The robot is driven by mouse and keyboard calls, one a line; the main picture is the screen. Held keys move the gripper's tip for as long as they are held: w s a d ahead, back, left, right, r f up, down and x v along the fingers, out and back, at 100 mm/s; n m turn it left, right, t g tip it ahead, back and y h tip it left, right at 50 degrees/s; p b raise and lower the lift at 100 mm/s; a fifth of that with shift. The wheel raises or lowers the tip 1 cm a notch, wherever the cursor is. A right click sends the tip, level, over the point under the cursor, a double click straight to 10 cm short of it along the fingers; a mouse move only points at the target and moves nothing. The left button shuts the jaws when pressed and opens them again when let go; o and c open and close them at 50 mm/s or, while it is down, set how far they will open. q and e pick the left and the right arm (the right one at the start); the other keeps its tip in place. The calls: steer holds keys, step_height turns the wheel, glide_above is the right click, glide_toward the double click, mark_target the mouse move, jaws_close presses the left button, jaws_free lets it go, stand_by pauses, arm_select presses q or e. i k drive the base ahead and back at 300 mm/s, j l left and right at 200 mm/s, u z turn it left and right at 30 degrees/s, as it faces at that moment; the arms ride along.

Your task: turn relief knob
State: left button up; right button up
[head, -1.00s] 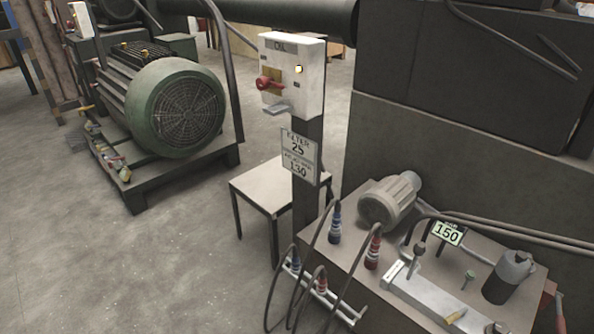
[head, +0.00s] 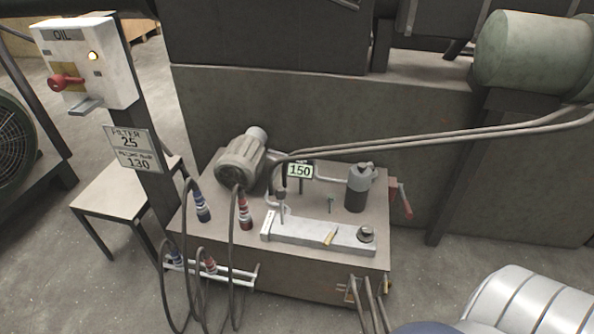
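The hydraulic unit (head: 320,287) stands at the centre of the head view, a box with a motor and fittings on top. A silver manifold block (head: 305,233) lies along its front edge. I cannot tell for certain which of these is the relief knob.
A grey motor (head: 243,158), a "150" display (head: 300,170), a dark cylinder (head: 357,190) and a red handle (head: 403,200) crowd the unit. Hoses loop at the front left. An oil switch box (head: 85,62) and small table (head: 115,195) stand left. A dark wall closes the back.

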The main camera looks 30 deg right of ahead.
mark_target(366, 234)
steer(key=z, duration=1.65)
